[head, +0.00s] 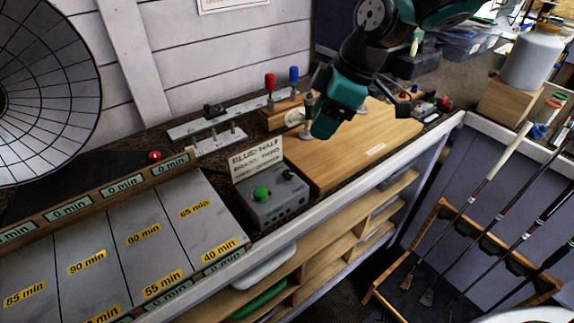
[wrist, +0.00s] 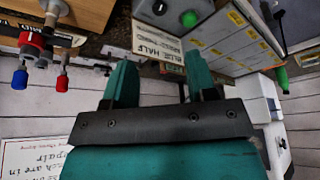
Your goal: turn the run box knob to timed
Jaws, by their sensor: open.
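A grey box (head: 270,200) with a green button (head: 262,193) and a black knob (head: 289,174) stands at the bench's front edge in the head view; I take it as the run box. Its knob markings are too small to read. My gripper (head: 325,118) hangs above the wooden board, up and to the right of the box, apart from it. In the wrist view my gripper (wrist: 162,88) is open, with nothing between its teal fingers. Part of a grey box (wrist: 172,14) shows beyond the fingers at the top edge of that view.
A sign reading "BLUE HALF" (head: 257,158) stands behind the box. Red (head: 269,82) and blue (head: 294,75) handled tools stand behind the wooden board (head: 350,150). Timed trays (head: 120,245) lie left. Golf clubs (head: 470,200) lean in a rack at right.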

